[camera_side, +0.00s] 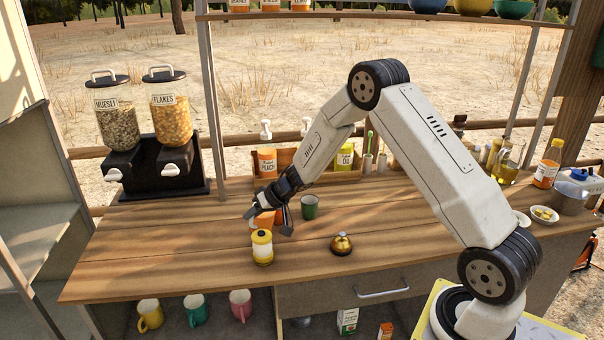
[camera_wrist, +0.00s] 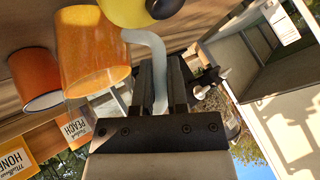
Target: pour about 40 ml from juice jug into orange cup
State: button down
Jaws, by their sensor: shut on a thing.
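The juice jug (camera_wrist: 95,55) is clear with orange juice in it and shows large in the wrist view, which is upside down. My gripper (camera_wrist: 160,88) is shut on its pale curved handle (camera_wrist: 150,45). The orange cup (camera_wrist: 34,78) stands beside the jug, at the left of the wrist view; its inside is hidden. The jug looks about upright, and I see no stream of juice. In the side view my gripper (camera_side: 272,207) is low over the counter's middle, largely hiding an orange shape; I cannot tell there which part is jug or cup.
A yellow-topped lantern (camera_side: 262,248) stands just in front of my gripper. A green cup (camera_side: 309,207) is close on the right, and a brass bell (camera_side: 341,244) is front right. A wooden crate with bottles (camera_side: 267,162) stands behind. Cereal dispensers (camera_side: 150,150) stand left. The counter's front left is clear.

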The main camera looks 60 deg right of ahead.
jog(key=shift+w+d+r+m+y, duration=0.15)
jog(key=shift+d+r+y, duration=0.2)
jog(key=shift+d+r, duration=0.25)
jog(key=shift+w+d+r+m+y, duration=0.1)
jog(key=shift+d+r+m+y, duration=0.05)
jog(key=shift+d+r+y, duration=0.3)
jog(key=shift+r, duration=0.2)
jog(key=shift+d+r+m+y, duration=0.25)
jog(key=shift+r+m+y, duration=0.05)
jog(key=shift+r+y, duration=0.15)
jog(key=shift+d+r, duration=0.2)
jog(key=shift+r, duration=0.05)
jog(key=shift+d+m+y, duration=0.4)
jog(key=shift+m+y, duration=0.1)
jog(key=shift+y, duration=0.35)
jog(key=shift+w+d+r+y, duration=0.1)
jog(key=shift+d+r+y, duration=0.2)
jog(key=shift+r+y, duration=0.1)
jog(key=shift+a+r+m+p, duration=0.1)
jog(key=shift+a+m+p, duration=0.05)
jog(key=shift+m+p, duration=0.15)
jog(key=shift+w+r+y, duration=0.15)
jog(key=shift+y, duration=0.15)
dwell(0.5)
jog(key=shift+d+r+m+y, duration=0.25)
jog(key=shift+d+m+y, duration=0.05)
jog(key=shift+d, duration=0.1)
dwell(1.0)
